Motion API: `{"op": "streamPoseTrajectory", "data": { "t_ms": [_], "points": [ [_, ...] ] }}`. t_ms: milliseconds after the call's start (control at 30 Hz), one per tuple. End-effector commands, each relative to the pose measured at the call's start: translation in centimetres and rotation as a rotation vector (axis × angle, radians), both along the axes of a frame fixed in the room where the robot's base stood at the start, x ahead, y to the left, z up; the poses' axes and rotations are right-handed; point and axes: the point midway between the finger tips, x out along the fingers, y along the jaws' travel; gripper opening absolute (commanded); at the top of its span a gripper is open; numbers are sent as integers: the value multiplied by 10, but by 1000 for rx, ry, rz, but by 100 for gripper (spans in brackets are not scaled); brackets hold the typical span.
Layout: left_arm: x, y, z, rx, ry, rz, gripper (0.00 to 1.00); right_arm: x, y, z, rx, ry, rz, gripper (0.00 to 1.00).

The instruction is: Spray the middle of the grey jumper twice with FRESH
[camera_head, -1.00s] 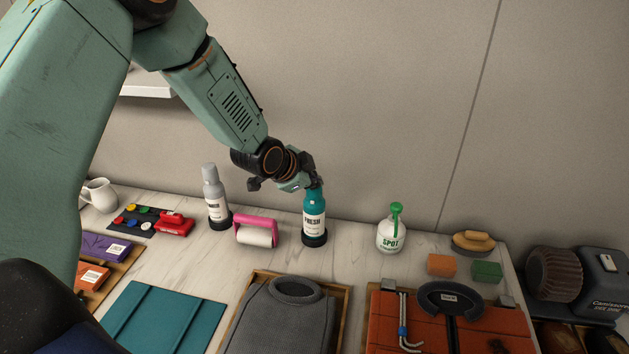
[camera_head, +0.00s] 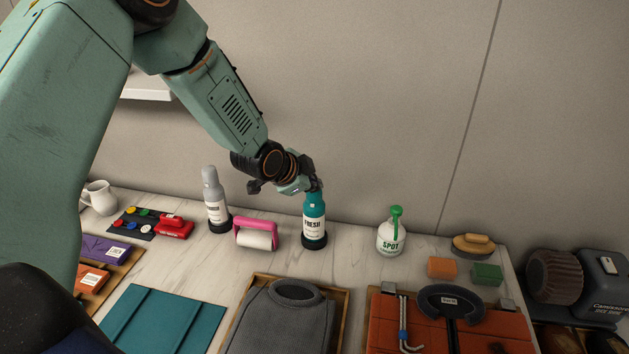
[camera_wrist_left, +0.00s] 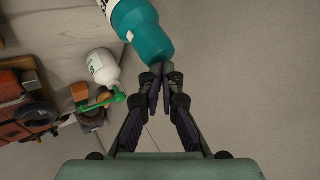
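The FRESH bottle (camera_head: 314,228) is teal with a white label and stands upright in a dark round base on the marble counter. My left gripper (camera_head: 313,186) is at its top from above. In the left wrist view my left gripper's fingers (camera_wrist_left: 160,88) are nearly together at the narrow top end of the teal bottle (camera_wrist_left: 148,36); they look shut on it, and hide the tip. The grey jumper (camera_head: 282,318) lies folded in a wooden tray in front of the bottle, its collar toward the back. My right gripper is out of view.
A grey bottle (camera_head: 214,203) and a pink-handled roller (camera_head: 256,234) stand left of FRESH. The white SPOT bottle (camera_head: 391,236) with a green top is to its right. A teal folding board (camera_head: 163,320) lies left of the jumper, an orange garment (camera_head: 385,325) right. A wall rises behind.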

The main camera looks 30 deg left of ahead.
Motion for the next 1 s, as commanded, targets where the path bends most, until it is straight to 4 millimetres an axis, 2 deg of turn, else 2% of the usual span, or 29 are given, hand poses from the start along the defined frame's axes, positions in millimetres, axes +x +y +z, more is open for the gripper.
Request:
{"op": "streamPoseTrajectory", "data": {
  "t_ms": [33, 267, 600, 1000],
  "points": [
    [-6, 0, -9, -2, 24, 1, 0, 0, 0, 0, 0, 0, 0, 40],
    [-6, 0, -11, -2, 24, 1, 0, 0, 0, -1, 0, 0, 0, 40],
    [-5, 2, -24, -2, 25, 2, 0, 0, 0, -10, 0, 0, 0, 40],
    [-5, 3, -23, -3, 25, 3, 0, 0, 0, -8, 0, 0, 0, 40]
  ]
}}
